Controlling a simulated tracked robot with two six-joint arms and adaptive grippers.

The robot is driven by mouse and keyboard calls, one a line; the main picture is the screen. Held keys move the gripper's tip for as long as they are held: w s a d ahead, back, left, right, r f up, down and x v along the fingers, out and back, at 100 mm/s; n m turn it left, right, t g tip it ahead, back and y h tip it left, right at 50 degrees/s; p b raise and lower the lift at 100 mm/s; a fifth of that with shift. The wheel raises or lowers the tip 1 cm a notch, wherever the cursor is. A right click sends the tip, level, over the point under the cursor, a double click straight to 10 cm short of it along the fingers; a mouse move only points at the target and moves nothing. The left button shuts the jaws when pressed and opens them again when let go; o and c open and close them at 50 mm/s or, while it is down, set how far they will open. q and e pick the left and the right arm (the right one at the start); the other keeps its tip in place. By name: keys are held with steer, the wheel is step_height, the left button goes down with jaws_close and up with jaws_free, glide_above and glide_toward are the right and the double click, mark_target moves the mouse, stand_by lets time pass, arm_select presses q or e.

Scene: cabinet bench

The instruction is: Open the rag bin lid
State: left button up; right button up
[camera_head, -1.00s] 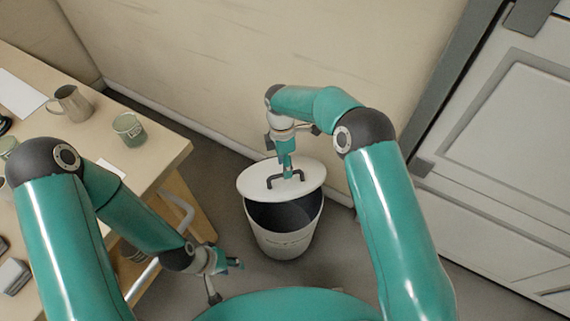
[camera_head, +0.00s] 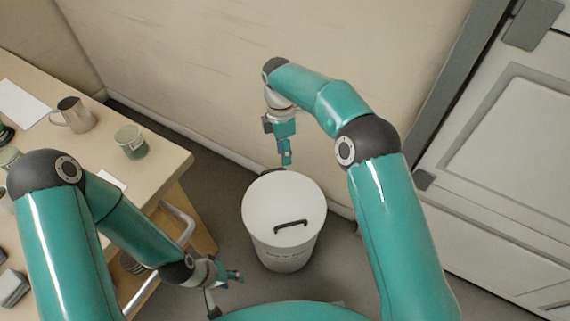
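The white rag bin (camera_head: 285,260) stands on the floor in front of the wall. Its round white lid (camera_head: 268,200) lies over the top, and no dark inside shows. The lid's dark handle (camera_head: 291,226) is on the near part of the lid, with nothing holding it. My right gripper (camera_head: 286,159) points down behind the lid's far edge, apart from the handle. It is seen narrow, so its finger gap cannot be made out. My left gripper (camera_head: 238,276) is low, left of the bin and apart from it; its finger gap is unclear.
A wooden bench (camera_head: 150,170) at the left holds a metal jug (camera_head: 75,115), a green cup (camera_head: 130,142) and papers. The wall (camera_head: 200,80) is close behind the bin. A panelled white cabinet door (camera_head: 510,170) is at the right.

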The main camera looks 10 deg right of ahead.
steer(key=shift+w+r, duration=0.2)
steer(key=shift+r, duration=0.9)
